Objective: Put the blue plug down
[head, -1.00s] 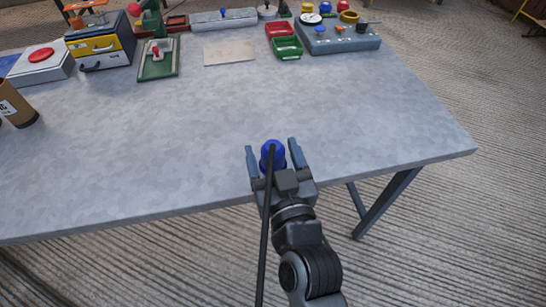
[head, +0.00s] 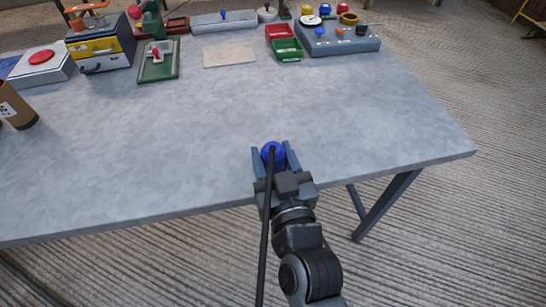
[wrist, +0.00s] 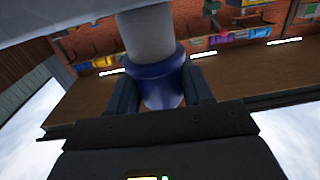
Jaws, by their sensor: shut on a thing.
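The blue plug (head: 279,153) is at the near edge of the grey table (head: 220,125), right of the middle in the head view. My gripper (head: 272,150) has one finger on each side of it and is shut on it. A thin dark rod or cable crosses in front of the plug, hiding part of it. In the wrist view the blue plug (wrist: 162,88) sits between the two dark fingers, joined to a pale grey cylinder (wrist: 147,35). I cannot tell whether the plug touches the tabletop.
The tabletop around my gripper is clear. At the back stand a drawer box (head: 100,45), a red-button box (head: 42,62), a green board (head: 158,60), red and green bins (head: 287,48) and a grey control panel (head: 340,38). A brown cylinder (head: 17,108) is at the left edge.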

